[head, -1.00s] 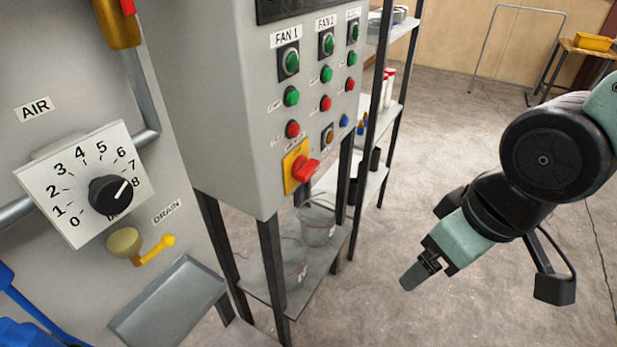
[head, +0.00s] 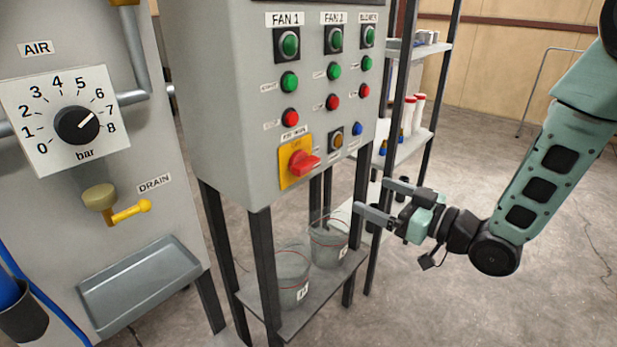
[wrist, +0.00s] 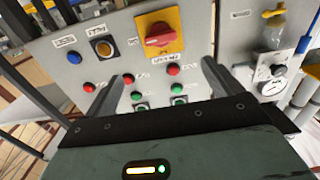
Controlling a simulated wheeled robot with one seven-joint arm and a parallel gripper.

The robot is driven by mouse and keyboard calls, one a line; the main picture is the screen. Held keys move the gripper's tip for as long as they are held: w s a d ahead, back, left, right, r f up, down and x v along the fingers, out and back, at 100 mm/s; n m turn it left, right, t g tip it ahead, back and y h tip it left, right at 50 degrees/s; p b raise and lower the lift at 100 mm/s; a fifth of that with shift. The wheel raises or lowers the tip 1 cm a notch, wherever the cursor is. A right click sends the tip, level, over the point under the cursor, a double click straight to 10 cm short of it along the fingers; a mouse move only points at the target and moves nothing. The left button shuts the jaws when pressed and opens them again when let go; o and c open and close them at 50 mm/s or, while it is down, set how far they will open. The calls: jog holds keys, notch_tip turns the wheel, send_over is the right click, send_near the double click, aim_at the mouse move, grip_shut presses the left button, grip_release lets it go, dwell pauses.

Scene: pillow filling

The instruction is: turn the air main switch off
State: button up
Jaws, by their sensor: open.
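The air main switch (head: 304,163) is a red rotary handle on a yellow plate, low on the front of the grey control box. Its label sits just above it. In the wrist view the red handle (wrist: 159,35) appears upside down at the top, lying roughly crosswise. My gripper (head: 371,196) is open and empty, to the right of the switch and a little lower, apart from it. In the wrist view its two fingers (wrist: 168,72) point toward the panel, with the switch beyond them. Whether the handle reads on or off is too small to tell.
Green and red buttons (head: 290,82) lie above the switch; a blue button (head: 357,128) is to its right. The pressure dial (head: 77,125) and yellow drain handle (head: 130,211) are at left. Clear buckets (head: 329,242) stand below. A shelf rack (head: 428,135) is behind.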

aim_at(311, 168)
jog(key=p+x, duration=0.3)
jog(key=x, duration=1.4)
jog(key=shift+w+a+r+p, duration=0.1)
jog(key=shift+a+p, duration=0.05)
jog(key=shift+p, duration=0.15)
jog(key=c, duration=1)
